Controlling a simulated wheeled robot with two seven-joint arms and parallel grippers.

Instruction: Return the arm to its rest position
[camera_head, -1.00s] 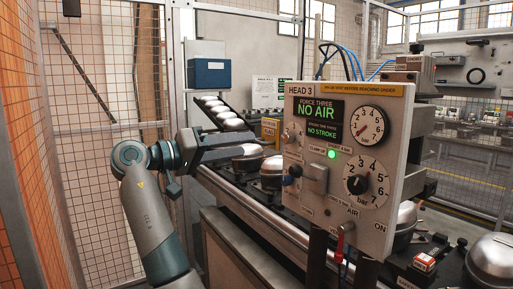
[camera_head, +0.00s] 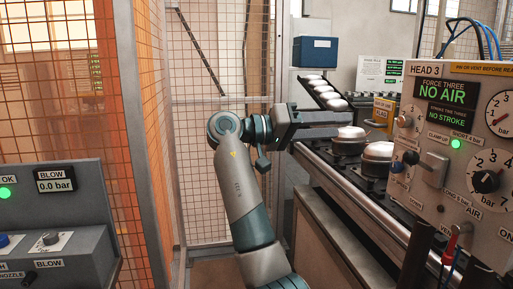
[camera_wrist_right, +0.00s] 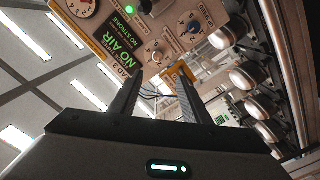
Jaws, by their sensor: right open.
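My right arm rises from the bottom middle in the head view, its upper part bent toward the right. My right gripper (camera_head: 338,118) points right, in front of the conveyor's far end. In the right wrist view the two fingers of the right gripper (camera_wrist_right: 160,72) stand apart with nothing between them. The fingers point toward the HEAD 3 panel (camera_wrist_right: 150,35) in that view, apart from it as far as I can tell. My left gripper is not in view.
The HEAD 3 panel (camera_head: 455,130) reads NO AIR at right. A conveyor (camera_head: 345,190) carries several silver-topped compressors. A BLOW panel (camera_head: 50,215) stands at lower left. Mesh fencing (camera_head: 205,150) closes off behind my arm. A blue box (camera_head: 315,50) hangs at the back.

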